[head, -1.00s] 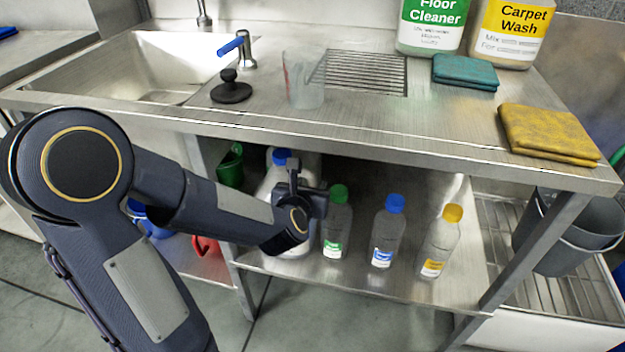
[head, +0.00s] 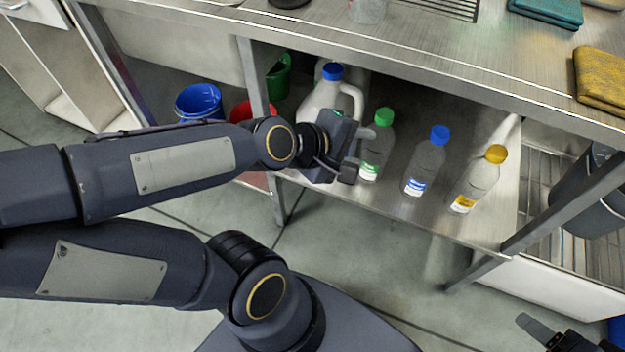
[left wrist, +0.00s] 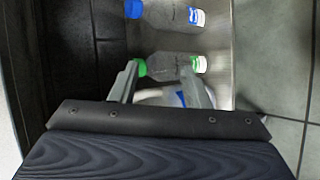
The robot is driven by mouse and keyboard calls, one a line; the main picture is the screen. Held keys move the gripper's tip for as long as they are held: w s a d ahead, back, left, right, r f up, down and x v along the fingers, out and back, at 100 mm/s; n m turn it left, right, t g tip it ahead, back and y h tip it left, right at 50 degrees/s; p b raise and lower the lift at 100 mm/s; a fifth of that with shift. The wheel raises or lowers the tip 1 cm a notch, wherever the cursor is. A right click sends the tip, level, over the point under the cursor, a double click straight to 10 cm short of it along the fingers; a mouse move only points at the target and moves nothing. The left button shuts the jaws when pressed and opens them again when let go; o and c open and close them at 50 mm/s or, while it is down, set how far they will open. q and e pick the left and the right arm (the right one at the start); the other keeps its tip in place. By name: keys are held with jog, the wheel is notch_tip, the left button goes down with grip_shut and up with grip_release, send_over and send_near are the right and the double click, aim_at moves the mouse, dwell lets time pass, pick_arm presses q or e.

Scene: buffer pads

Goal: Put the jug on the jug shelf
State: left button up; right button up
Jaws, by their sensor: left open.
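The jug (head: 316,104) is white with a blue cap and a side handle. It stands upright on the metal shelf (head: 440,222) under the counter, its lower part hidden behind my left gripper (head: 356,155). That gripper is open at the shelf's front edge, in front of the jug. In the left wrist view its two fingers (left wrist: 162,86) are apart, with a white curved part of the jug (left wrist: 150,97) between and below them. Contact cannot be told. My right gripper (head: 568,338) shows only partly at the bottom right corner.
Bottles with green (head: 378,150), blue (head: 427,160) and yellow (head: 481,180) caps stand right of the jug. The green-capped one is close to my left gripper. Blue (head: 198,103) and green (head: 279,78) buckets stand left. A clear beaker (head: 368,10) is on the counter (head: 480,65).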

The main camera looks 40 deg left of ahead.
pick_arm(q)
jog(key=s+a+f+m+g, duration=0.1)
jog(key=s+m+g, duration=0.3)
jog(key=s+m, duration=0.6)
jog(key=a+m, duration=0.1)
jog(key=m, duration=0.3)
jog(key=shift+s+f+m+g, duration=0.4)
jog(key=shift+r, duration=0.1)
pick_arm(e)
jog(key=shift+r, duration=0.1)
pick_arm(q)
notch_tip(320, 180, up, 31)
jog(key=p, duration=3.1)
pick_arm(e)
notch_tip(320, 180, up, 31)
jog(key=shift+c, duration=0.2)
